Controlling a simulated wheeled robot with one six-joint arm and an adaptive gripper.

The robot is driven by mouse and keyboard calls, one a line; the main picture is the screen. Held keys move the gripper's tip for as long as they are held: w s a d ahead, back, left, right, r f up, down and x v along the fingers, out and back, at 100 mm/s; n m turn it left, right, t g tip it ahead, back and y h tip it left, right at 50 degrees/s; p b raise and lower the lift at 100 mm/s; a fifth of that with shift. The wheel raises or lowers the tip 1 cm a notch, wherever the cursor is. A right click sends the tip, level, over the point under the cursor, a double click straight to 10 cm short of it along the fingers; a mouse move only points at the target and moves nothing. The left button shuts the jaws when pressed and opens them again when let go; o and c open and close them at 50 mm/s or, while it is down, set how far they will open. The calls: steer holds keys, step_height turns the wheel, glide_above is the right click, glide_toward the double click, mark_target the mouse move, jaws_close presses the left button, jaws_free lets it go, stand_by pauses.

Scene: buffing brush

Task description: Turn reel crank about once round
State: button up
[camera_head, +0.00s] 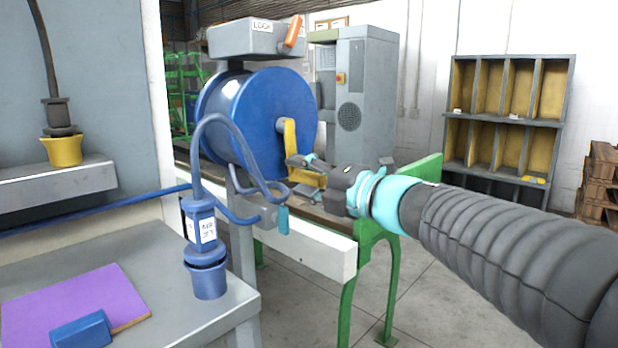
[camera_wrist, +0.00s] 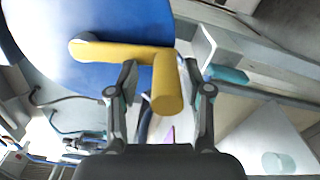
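The blue reel (camera_head: 270,105) stands on a bench and fills the upper left of the wrist view (camera_wrist: 70,25). Its yellow crank (camera_head: 289,140) hangs downward from the hub, with the handle at its lower end. In the wrist view the yellow crank (camera_wrist: 120,51) runs rightward from the hub and its handle (camera_wrist: 167,90) points toward the camera. My gripper (camera_head: 303,177) is at the handle. In the wrist view its fingers (camera_wrist: 160,75) are apart on either side of the handle, with a visible gap on the left. Contact on the right is unclear.
A grey box marked LOCK (camera_head: 245,40) with an orange lever (camera_head: 294,31) sits above the reel. A blue cable (camera_head: 225,125) loops in front of the reel toward a blue connector (camera_head: 203,230). The green-legged bench (camera_head: 345,310) is below my gripper.

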steer(key=v, duration=1.2)
stand_by(0.3)
steer(key=s+d+f+n+g+h, duration=0.2)
steer(key=f+n+h, duration=0.1)
steer(key=f+n, duration=0.7)
steer(key=s+d+f+n+g+h, duration=0.1)
steer(key=s+f+n+g+h, duration=0.15)
steer(key=f+n, duration=0.75)
steer(key=s+d+f+n+h, duration=0.3)
steer(key=s+n+h, duration=0.1)
steer(key=n, duration=0.6)
steer(key=s+d+f+n+g+h, duration=0.1)
steer(key=s+d+f+n+h, duration=0.3)
steer(key=s+n, duration=0.3)
steer(key=shift+d+f+n, duration=0.2)
steer(key=shift+d+n, duration=0.1)
steer(key=shift+n, duration=1.5)
